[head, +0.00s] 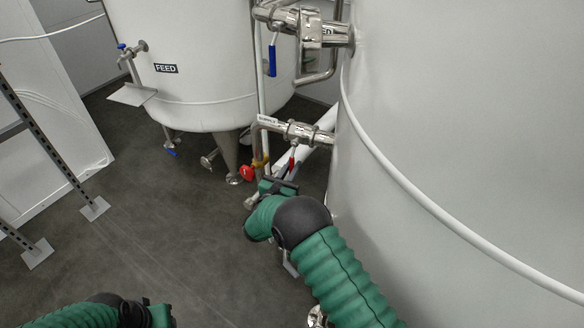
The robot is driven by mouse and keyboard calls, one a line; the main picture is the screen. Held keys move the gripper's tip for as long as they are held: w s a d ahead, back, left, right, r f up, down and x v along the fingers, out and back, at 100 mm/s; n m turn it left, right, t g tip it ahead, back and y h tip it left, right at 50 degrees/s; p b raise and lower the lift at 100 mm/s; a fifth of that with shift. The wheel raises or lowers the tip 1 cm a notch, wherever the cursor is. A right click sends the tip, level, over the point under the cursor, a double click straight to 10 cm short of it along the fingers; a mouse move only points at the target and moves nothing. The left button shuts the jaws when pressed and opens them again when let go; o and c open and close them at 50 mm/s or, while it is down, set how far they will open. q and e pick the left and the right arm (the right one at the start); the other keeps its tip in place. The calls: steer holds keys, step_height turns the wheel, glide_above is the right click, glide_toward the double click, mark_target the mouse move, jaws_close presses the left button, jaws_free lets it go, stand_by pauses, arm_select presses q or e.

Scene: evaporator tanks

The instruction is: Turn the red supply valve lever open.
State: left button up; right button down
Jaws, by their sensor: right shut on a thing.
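The red supply valve lever (292,158) hangs down below a steel valve (300,131) on a pipe labelled SUPPLY, beside the large white tank at the right. My right gripper (287,172) is at the lower end of the lever and shut on it; the fingers partly hide that end. My left arm shows at the bottom left edge, with its green and black end (150,314) low in the picture. The left fingers cannot be made out.
The large white tank (450,110) fills the right side, close to my right arm. A FEED tank (190,60) stands behind left. A blue-handled valve (272,60) is above the supply valve. A red round knob (247,173) is just left of my gripper.

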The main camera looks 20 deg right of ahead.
steer(key=shift+a+f, duration=0.25)
steer(key=shift+w+a+r+m+b, duration=0.25)
steer(key=shift+w+a+m+b, duration=0.3)
steer(key=shift+m+b, duration=0.6)
steer(key=shift+w+a+r+m+b, duration=0.3)
steer(key=shift+w+a+m+b, duration=0.25)
steer(key=shift+m+b, duration=0.6)
steer(key=shift+w+a+r+m+b, duration=0.25)
steer(key=shift+w+a+m+b, duration=0.3)
steer(key=shift+m+b, duration=0.55)
steer(key=shift+s+a, duration=0.1)
steer(key=c, duration=1.8)
jaws_free()
steer(key=o, duration=0.4)
steer(key=shift+s+a+r, duration=0.1)
steer(key=shift+r, duration=0.15)
